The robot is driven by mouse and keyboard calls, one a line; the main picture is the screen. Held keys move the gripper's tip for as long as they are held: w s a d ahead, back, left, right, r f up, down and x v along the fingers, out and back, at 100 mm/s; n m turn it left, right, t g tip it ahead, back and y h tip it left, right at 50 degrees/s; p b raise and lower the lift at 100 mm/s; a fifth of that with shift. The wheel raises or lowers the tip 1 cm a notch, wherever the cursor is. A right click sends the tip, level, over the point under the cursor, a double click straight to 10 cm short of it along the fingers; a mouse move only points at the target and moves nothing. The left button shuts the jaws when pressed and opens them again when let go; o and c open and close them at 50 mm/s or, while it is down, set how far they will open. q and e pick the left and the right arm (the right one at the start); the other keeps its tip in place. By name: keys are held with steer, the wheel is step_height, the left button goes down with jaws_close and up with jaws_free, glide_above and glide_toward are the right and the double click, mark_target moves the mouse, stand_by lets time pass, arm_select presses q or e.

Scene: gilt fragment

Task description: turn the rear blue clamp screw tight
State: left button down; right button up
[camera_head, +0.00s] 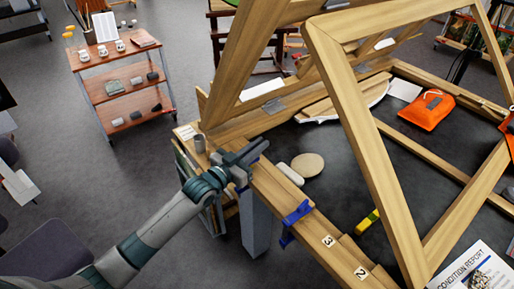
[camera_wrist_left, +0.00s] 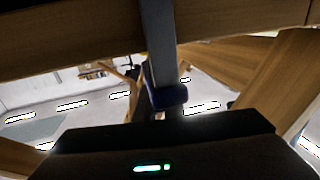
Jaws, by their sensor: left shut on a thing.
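The rear blue clamp sits on the wooden beam's left edge in the head view, mostly hidden by my left gripper (camera_head: 246,158). My left gripper is shut at this clamp; the fingers and what lies between them are hard to see. In the left wrist view, looking up under the beam, a dark blue part (camera_wrist_left: 168,96) shows on a grey upright bar (camera_wrist_left: 158,38), apparently part of the clamp. A second blue clamp (camera_head: 296,217) grips the same beam nearer the front, apart from my gripper. My right gripper is not in view.
The wooden beam (camera_head: 270,190) runs along a dark tabletop with a large wooden frame (camera_head: 365,150) standing over it. A grey cup (camera_head: 199,143), a white oblong block (camera_head: 291,174) and a round tan pad (camera_head: 307,164) are close by. An orange pouch (camera_head: 425,112) lies farther right.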

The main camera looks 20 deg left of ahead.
arm_select(q)
steer(key=shift+r+h, duration=0.15)
steer(key=shift+h, duration=0.15)
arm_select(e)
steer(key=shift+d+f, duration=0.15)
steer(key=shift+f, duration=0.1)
arm_select(q)
steer(key=c, duration=1.9)
jaws_free()
steer(key=shift+d, duration=0.1)
steer(key=shift+o, duration=0.2)
